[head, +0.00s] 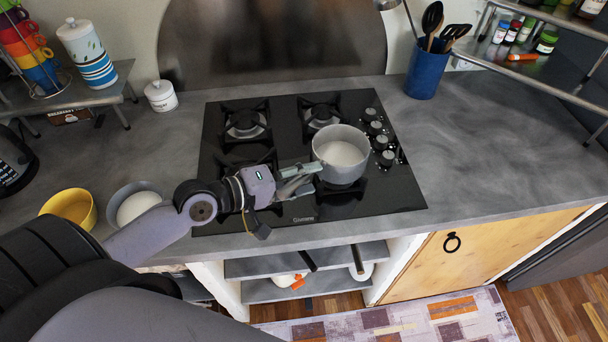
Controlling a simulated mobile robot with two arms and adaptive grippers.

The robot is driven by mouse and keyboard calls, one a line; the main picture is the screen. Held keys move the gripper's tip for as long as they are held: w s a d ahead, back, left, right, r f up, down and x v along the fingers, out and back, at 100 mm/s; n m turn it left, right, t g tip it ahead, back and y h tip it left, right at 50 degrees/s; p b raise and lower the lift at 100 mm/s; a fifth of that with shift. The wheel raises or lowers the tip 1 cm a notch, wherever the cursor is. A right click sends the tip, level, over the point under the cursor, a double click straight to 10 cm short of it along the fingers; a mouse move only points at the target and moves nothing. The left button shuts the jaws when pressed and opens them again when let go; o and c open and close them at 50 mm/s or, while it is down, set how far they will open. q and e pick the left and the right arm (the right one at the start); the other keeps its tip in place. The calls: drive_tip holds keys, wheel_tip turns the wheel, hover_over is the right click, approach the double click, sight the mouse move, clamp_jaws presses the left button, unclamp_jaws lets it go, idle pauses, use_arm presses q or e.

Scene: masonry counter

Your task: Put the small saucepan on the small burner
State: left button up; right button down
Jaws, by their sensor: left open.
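The small grey saucepan (341,170) with a pale inside sits upright over the front right of the black gas hob (400,195). The burner under it is mostly hidden. My left gripper (304,178) is open at the saucepan's left side, by its handle; I cannot tell whether the fingers touch it. The back left burner (245,123) and the back right burner (319,111) are bare. The front left burner is partly hidden by my left gripper. Which burner is the small one is hard to tell. My right gripper is not in view.
Control knobs (379,142) line the hob's right side. A yellow bowl (68,207) and a grey bowl (133,202) stand at the left. A blue utensil pot (426,74) stands at the back. The counter right of the hob (490,150) is clear.

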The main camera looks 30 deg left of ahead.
use_arm(q)
drive_tip(key=shift+s+f, duration=0.1)
drive_tip(key=shift+f, duration=0.05)
drive_tip(key=v, duration=0.7)
idle(0.3)
drive_tip(key=shift+s+a+r, duration=0.1)
drive_tip(key=shift+a+r, duration=0.05)
drive_tip(key=shift+r, duration=0.1)
